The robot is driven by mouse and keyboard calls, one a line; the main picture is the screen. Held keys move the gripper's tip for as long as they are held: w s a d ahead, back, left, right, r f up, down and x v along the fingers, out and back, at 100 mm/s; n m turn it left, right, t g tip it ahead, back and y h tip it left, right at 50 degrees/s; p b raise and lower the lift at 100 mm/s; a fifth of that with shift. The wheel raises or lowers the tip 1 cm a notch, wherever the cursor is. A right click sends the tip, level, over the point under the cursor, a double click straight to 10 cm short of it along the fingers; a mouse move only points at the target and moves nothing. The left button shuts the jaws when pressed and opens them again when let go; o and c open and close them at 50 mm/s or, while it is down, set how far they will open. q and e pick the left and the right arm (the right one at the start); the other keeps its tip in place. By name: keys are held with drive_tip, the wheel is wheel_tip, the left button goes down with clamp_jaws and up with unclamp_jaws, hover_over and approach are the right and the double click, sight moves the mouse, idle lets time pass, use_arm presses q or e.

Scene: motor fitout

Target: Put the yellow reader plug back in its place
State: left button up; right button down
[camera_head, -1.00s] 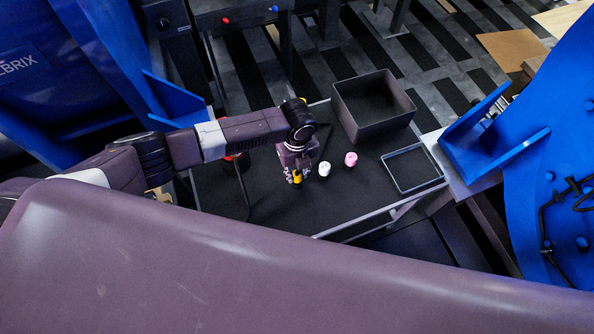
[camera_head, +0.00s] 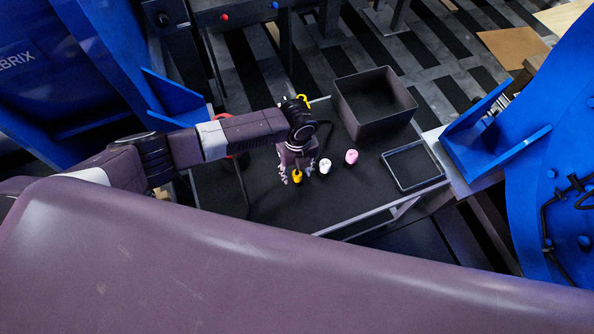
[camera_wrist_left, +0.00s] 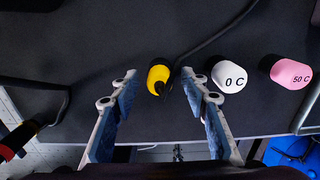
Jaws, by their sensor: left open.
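The yellow reader plug (camera_wrist_left: 158,76) is on the dark table top, with a dark tip and a black cable by it. In the head view the yellow plug (camera_head: 297,175) shows at the fingertips of my left gripper (camera_head: 297,174). In the left wrist view my left gripper (camera_wrist_left: 161,85) is open, its fingers on either side of the plug and apart from it. A white cylinder marked 0 C (camera_wrist_left: 229,76) and a pink cylinder marked 50 C (camera_wrist_left: 290,72) stand to the right of the plug. My right gripper is not in view.
A dark open box (camera_head: 345,112) stands at the table's back right. A shallow framed tray (camera_head: 398,187) lies at the right edge. A black cable (camera_wrist_left: 215,38) runs close to the left gripper's right finger. A red and black item (camera_wrist_left: 17,137) is at lower left.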

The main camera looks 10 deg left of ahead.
sight(298, 174)
use_arm(q)
wheel_tip(298, 174, up, 12)
idle(0.6)
drive_tip(key=shift+s+d, duration=0.1)
idle(0.4)
